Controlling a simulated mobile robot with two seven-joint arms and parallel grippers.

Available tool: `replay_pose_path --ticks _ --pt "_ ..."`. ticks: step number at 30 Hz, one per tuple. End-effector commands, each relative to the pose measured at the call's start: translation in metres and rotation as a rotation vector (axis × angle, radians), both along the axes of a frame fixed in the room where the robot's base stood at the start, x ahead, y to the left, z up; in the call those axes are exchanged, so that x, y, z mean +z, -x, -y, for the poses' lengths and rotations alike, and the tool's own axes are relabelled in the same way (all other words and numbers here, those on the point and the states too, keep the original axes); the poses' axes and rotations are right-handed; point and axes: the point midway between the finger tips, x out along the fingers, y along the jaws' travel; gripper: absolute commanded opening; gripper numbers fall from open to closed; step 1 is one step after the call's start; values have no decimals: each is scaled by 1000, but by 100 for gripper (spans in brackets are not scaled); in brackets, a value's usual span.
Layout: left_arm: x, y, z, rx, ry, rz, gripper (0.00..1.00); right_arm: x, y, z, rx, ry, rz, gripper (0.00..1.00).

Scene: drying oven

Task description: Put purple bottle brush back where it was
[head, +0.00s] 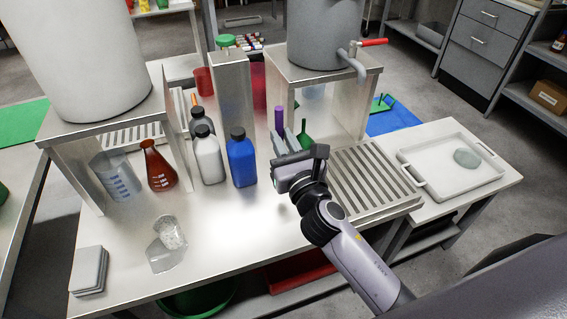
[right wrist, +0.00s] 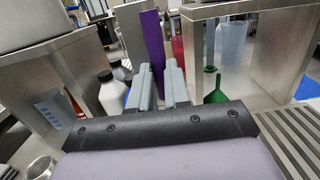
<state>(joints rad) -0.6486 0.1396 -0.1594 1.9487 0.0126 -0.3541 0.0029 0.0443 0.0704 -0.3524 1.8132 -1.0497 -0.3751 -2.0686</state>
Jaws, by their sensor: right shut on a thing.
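The purple bottle brush (head: 279,118) stands roughly upright at the fingertips of my right gripper (head: 285,143), in front of the right steel stand. In the right wrist view its purple length (right wrist: 152,38) rises between the grey fingers of the right gripper (right wrist: 161,82), which are shut on it. Its lower end is hidden by the gripper, so I cannot tell whether it touches anything below. My left gripper is not in view.
A blue bottle (head: 242,162), a white bottle (head: 208,158) and a brown flask (head: 159,168) stand left of the gripper. A green funnel (head: 304,138) is close to its right. A slatted drain rack (head: 370,185) lies further right. The table's front middle is clear.

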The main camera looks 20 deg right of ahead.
Motion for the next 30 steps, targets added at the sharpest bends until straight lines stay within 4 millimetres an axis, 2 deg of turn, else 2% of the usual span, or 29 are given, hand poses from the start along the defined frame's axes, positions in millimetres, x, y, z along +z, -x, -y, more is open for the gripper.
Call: replay_pose_path --ticks 11,19,24,25,26,27,30 --pt "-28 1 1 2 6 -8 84 -44 0 0 0 -1 -2 0" --pt "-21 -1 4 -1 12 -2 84 -43 0 0 1 1 -1 0" --pt "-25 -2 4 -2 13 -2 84 -48 0 0 1 2 -1 0" --pt "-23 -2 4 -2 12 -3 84 -47 0 0 1 2 -1 26" --pt "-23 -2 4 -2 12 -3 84 -47 0 0 1 2 -1 36" --pt "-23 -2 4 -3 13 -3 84 -47 0 0 1 2 -1 42" --pt "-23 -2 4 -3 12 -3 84 -47 0 0 1 2 -1 42"
